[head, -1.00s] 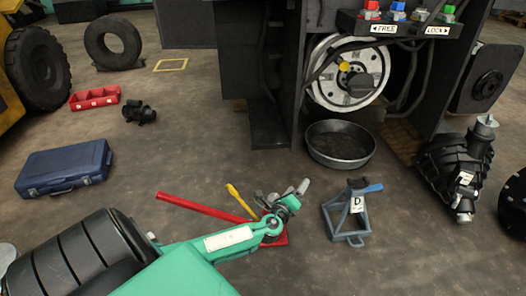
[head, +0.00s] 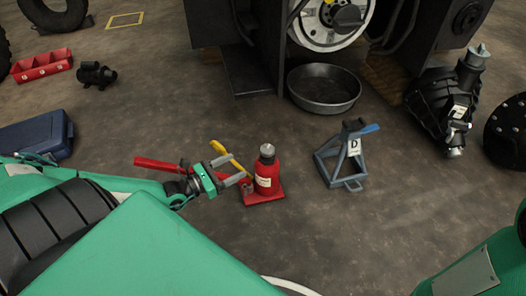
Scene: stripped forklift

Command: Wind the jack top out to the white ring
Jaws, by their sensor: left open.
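The red bottle jack (head: 267,178) stands upright on its red base on the floor, with a pale label on its body. Its grey top (head: 267,151) shows at the upper end; I cannot make out a white ring on it. My left gripper (head: 239,168) is open and empty, just left of the jack, with its fingers pointing right toward the body. A red handle (head: 156,163) and a yellow-handled bar (head: 229,155) show behind the gripper, partly hidden by it. My right gripper is not in view.
A grey jack stand marked D (head: 342,163) stands right of the jack. A dark round pan (head: 324,104) is behind it, below the forklift wheel (head: 318,30). A blue case (head: 38,135) and red tray (head: 42,64) lie left. Floor in front of the stand is clear.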

